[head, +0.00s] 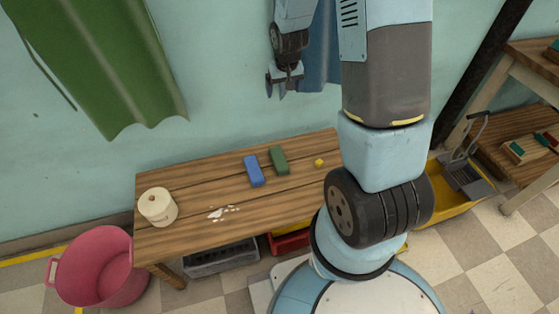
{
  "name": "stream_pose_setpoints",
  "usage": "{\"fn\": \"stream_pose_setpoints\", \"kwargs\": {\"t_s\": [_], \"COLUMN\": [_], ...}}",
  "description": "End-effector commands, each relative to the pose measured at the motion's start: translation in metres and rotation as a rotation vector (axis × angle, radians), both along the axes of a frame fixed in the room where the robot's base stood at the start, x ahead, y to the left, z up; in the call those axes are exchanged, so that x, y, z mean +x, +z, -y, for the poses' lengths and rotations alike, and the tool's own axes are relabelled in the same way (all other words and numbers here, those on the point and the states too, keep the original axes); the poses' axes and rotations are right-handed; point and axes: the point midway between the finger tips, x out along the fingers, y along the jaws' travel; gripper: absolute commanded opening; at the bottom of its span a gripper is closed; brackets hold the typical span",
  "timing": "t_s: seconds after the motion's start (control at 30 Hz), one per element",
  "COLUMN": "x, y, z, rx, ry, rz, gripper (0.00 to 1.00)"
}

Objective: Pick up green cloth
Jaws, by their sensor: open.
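A green cloth (100,60) hangs on the wall at the upper left, with a wavy lower edge. A smaller green block-like piece (279,160) lies on the wooden table (180,240), beside a blue one (253,171). I cannot tell whether these two are folded cloths or solid blocks. My gripper (276,85) hangs above the table's back edge, near the wall, to the right of the hanging green cloth and in front of a hanging blue cloth (322,60). It is open, pointing down, and nothing shows between its fingers.
A lidded cream pot (157,207), white spots (222,213) and a yellow cube (319,163) are on the table. A pink tub (95,268) stands left on the floor. A grey crate (222,258) is under the table. Wooden shelves (520,90) stand at right. My arm hides the table's right end.

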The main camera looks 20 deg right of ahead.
Motion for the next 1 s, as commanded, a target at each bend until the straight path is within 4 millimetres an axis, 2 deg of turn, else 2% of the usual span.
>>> {"fn": "stream_pose_setpoints", "kwargs": {"t_s": [0.03,0.33,0.6,0.8,1.0], "x": [0.002,0.006,-0.005,-0.013,-0.013], "y": [-0.018,-0.112,-0.194,-0.227,-0.242], "z": [0.0,-0.001,-0.002,-0.003,-0.003], "rx": [0.0,0.009,0.019,0.025,0.027], "ry": [0.001,0.001,0.004,0.004,0.004], "rz": [-0.015,-0.059,-0.096,-0.11,-0.112], "gripper": [0.92,0.92,0.92,0.92,0.92]}}
